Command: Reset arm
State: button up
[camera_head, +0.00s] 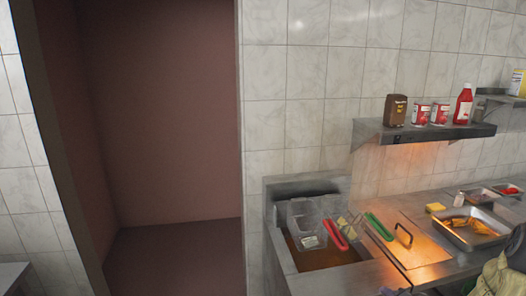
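My gripper is not in view. An olive-grey shape (497,276) is cut off at the bottom right corner; I cannot tell what it is. A small dark form (395,291) shows at the bottom edge, too cut off to identify. The fryer (278,245) stands at the end of the steel counter. Wire baskets with a red handle (335,235) and a green handle (378,227) rest at it.
A wall shelf (430,133) holds a brown dispenser (395,110), two red-and-white cans and a red bottle (463,104). A metal tray (468,243) with food sits on the counter, beside a yellow block (435,207). An open doorway (165,120) lies at left.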

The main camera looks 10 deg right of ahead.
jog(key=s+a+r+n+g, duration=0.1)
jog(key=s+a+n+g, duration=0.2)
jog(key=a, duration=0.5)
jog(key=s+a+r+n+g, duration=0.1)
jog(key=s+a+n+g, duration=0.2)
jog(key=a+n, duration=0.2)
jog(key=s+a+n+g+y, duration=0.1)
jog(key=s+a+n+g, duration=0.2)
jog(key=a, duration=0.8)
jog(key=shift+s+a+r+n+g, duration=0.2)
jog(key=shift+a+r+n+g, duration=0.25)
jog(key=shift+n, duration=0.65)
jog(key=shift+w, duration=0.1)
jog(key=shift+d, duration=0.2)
